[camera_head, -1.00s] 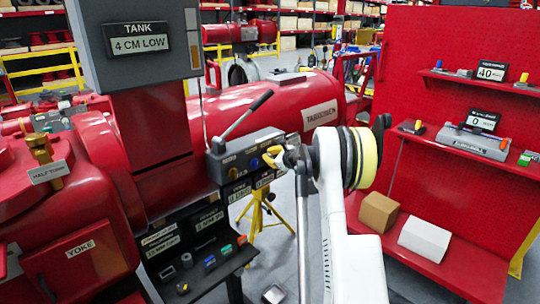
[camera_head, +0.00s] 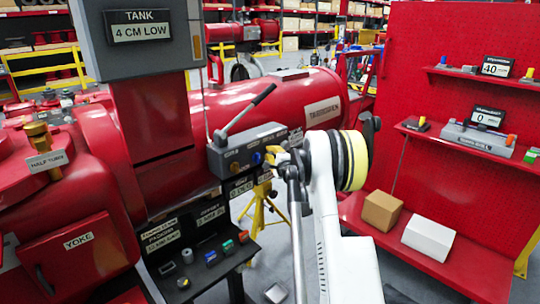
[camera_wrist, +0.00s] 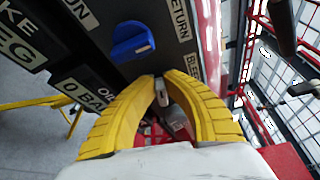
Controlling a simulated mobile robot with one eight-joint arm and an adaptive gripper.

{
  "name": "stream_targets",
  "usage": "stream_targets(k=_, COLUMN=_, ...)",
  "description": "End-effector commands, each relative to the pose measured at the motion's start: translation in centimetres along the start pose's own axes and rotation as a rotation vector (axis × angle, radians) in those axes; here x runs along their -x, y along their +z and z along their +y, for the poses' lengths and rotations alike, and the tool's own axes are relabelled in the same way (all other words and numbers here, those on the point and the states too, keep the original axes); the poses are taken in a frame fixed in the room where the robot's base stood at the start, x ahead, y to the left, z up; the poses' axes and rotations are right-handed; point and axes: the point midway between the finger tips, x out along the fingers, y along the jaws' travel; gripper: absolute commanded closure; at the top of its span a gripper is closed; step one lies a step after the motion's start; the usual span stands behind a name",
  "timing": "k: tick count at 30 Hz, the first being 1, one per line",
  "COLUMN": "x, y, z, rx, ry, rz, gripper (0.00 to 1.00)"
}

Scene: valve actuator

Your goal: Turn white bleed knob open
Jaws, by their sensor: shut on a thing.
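The white bleed knob (camera_wrist: 160,88) shows as a small pale piece between the yellow fingertips of my gripper in the wrist view. My gripper (camera_wrist: 163,80) is shut on it, and the fingers hide most of it. A label starting "BLEE" (camera_wrist: 196,67) is beside the fingertips on the dark control block. A blue knob (camera_wrist: 133,41) sits just up and left of the fingertips. In the head view my gripper (camera_head: 273,157) is at the right end of the grey control block (camera_head: 240,150), and the white knob cannot be made out there.
A lever (camera_head: 247,112) rises from the top of the block. The red cylinder (camera_head: 290,100) lies behind it. A dark shelf with small coloured parts (camera_head: 211,258) is below. A red pegboard with shelves (camera_head: 455,90) stands right, with two boxes (camera_head: 382,210) on its low ledge.

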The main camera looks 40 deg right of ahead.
Motion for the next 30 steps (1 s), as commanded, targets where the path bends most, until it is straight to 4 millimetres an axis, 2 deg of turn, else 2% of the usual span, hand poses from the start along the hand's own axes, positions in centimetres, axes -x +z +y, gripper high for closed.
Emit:
stream_targets(k=9, x=-0.03, y=0.0, z=0.15, rx=0.077, ry=-0.032, rz=0.0, gripper=1.0)
stream_targets(k=22, x=-0.03, y=-0.02, z=0.11, rx=0.085, ry=-0.035, rz=0.0, gripper=1.0)
stream_targets(k=24, x=-0.03, y=-0.02, z=0.11, rx=0.085, ry=-0.035, rz=0.0, gripper=0.74)
stream_targets(k=25, x=-0.03, y=-0.02, z=0.11, rx=0.085, ry=-0.035, rz=0.0, gripper=0.66)
stream_targets(k=30, x=-0.02, y=-0.01, z=0.13, rx=0.085, ry=-0.035, rz=0.0, gripper=0.66)
